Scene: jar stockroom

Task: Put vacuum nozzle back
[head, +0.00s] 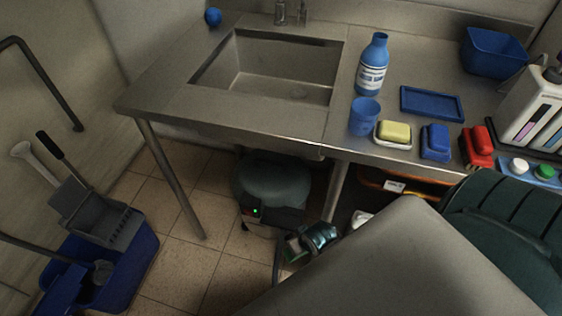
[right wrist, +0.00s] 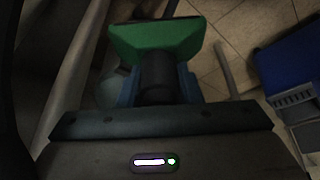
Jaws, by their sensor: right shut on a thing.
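The vacuum nozzle (right wrist: 155,36) has a wide green head and a dark round neck in the right wrist view. My right gripper (right wrist: 157,84) is shut on the dark neck, with a blue finger on each side. In the head view my right gripper (head: 314,238) is low beside the table leg, to the right of the vacuum; the nozzle there is small and mostly hidden. The vacuum (head: 272,182), a rounded grey-green canister with a green light, stands on the floor under the sink table. My left gripper is not in view.
The steel sink table (head: 245,118) overhangs the vacuum, with a leg (head: 336,190) close to my right gripper. A blue mop bucket (head: 130,262) stands at the left. Bottles, soap and trays sit on the tabletop.

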